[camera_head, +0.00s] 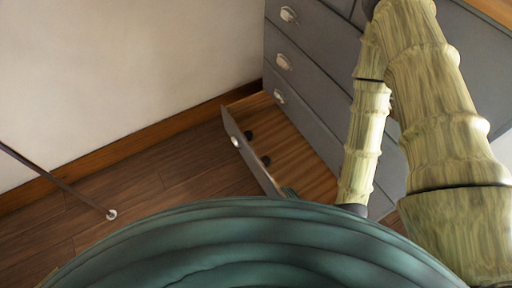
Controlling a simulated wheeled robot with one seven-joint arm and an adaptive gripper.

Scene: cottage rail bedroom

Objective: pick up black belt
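Two small black items lie in the open bottom drawer (305,165), near its front panel: one dark item (249,135) and another dark item (266,160). They are too small to tell whether either is the black belt or part of it. My arm comes down at the right, over the chest of drawers and the right part of the drawer. Its lower end goes out of sight behind my green body at the bottom, so my gripper does not show. A small dark green shape by the drawer's near edge cannot be made out.
The grey chest of drawers (312,62) stands at the right, its upper drawers shut. The drawer front (248,150) sticks out over the wooden floor (150,185). A thin dark rod (60,183) slants at the left. The floor between rod and drawer is clear.

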